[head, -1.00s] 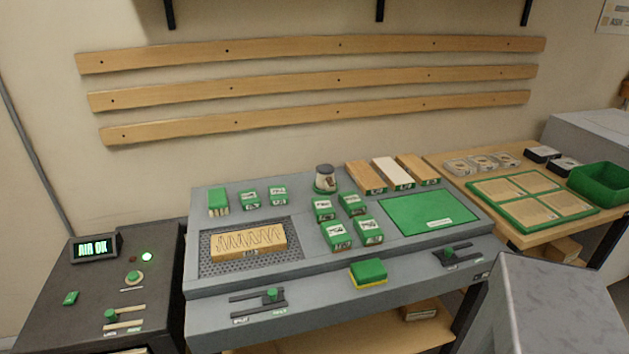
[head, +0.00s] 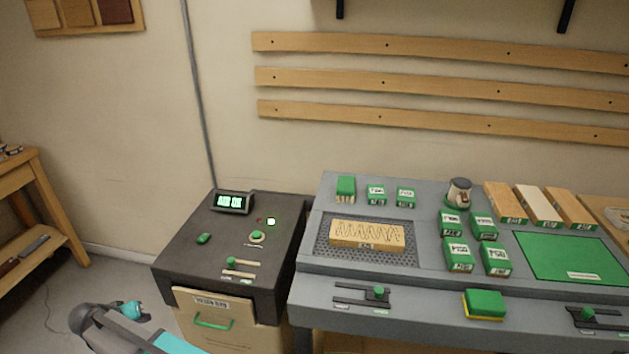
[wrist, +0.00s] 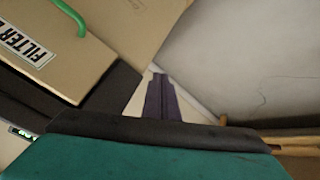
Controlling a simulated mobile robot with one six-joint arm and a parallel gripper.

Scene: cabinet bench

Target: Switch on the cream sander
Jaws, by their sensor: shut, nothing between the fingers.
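I cannot pick out a sander for certain. A small cream-and-grey rounded object with a green base (head: 458,192) stands at the back of the grey bench, and I cannot tell if it is the sander. The bench front carries a left slide switch with a green knob (head: 378,293) and a right one (head: 587,314). The dark cabinet at the left has a round green button (head: 257,237) and a green-knobbed slider (head: 231,261). My gripper (wrist: 159,80) shows in the wrist view with its dark fingers together and empty, low by the cabinet's cream front.
The cabinet display (head: 233,202) glows green, beside a lit green lamp (head: 271,222). A scribbled wooden block (head: 367,235) lies on a perforated panel (head: 405,257). Several green boxes, a green mat (head: 570,257) and a green-yellow sponge block (head: 485,304) crowd the bench. Floor shows at left.

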